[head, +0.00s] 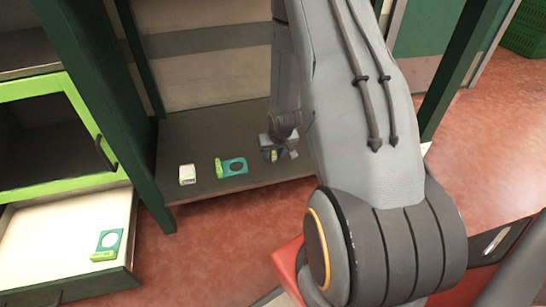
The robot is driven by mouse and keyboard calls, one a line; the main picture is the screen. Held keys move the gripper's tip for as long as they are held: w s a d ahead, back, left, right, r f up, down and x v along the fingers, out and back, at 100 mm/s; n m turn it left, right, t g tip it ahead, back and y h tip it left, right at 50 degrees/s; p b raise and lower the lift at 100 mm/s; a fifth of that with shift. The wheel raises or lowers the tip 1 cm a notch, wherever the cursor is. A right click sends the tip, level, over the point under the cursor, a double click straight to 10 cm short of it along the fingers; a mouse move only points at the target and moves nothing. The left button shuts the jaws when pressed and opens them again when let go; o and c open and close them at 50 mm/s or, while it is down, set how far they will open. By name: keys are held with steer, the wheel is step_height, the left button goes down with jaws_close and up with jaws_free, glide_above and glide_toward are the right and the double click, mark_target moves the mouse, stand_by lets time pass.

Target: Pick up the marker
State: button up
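No pen-shaped marker can be made out. On the dark shelf lies a teal plate with a round spot and a bright green end piece (232,167), which may be a marker. A similar teal and green piece (108,244) lies in the open white drawer. My gripper (277,155) is low over the shelf, to the right of the teal piece there. A small yellowish and dark item shows at its fingers, too small to name. I cannot tell whether the fingers are open or hold it. My arm hides the area right of the gripper.
A small white box (187,174) stands on the shelf (200,130), left of the teal piece. Dark green posts (105,100) frame the shelf. The white drawer (60,225) sticks out at lower left, below a bright green-framed compartment (60,130). A green crate (525,30) is at far right.

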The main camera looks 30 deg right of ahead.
jaws_close()
steer(key=shift+r, duration=0.15)
